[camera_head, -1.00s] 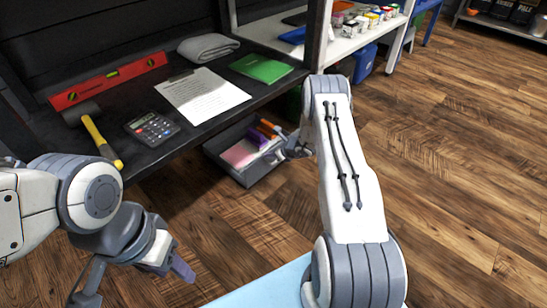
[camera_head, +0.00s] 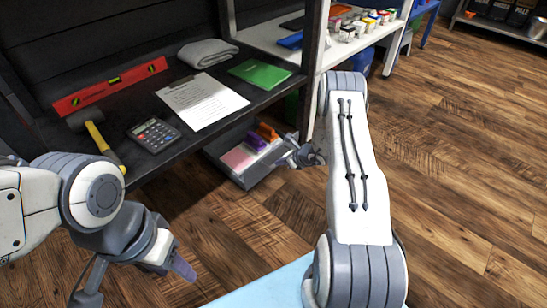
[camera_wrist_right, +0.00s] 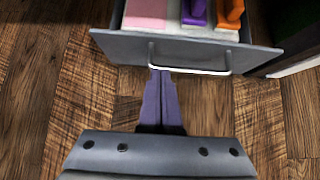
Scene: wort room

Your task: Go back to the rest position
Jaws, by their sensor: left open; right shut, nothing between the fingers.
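My left gripper (camera_head: 135,283) is open and empty at the lower left of the head view, over the floor in front of the desk. My right gripper (camera_head: 312,156) is partly hidden behind my right arm, to the right of an open grey drawer (camera_head: 262,170). In the right wrist view the right gripper (camera_wrist_right: 161,74) is shut with nothing between its fingers. In that view its fingertips appear by the drawer's metal handle (camera_wrist_right: 205,71); whether they touch it I cannot tell.
The open drawer holds a pink pad (camera_head: 238,157), a purple item (camera_head: 256,142) and an orange item (camera_head: 268,132). Above it, the dark desk bears a calculator (camera_head: 154,134), hammer (camera_head: 99,138), paper (camera_head: 202,99), red level (camera_head: 110,86), green folder (camera_head: 260,72) and grey cloth (camera_head: 207,52). Wooden floor at right is clear.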

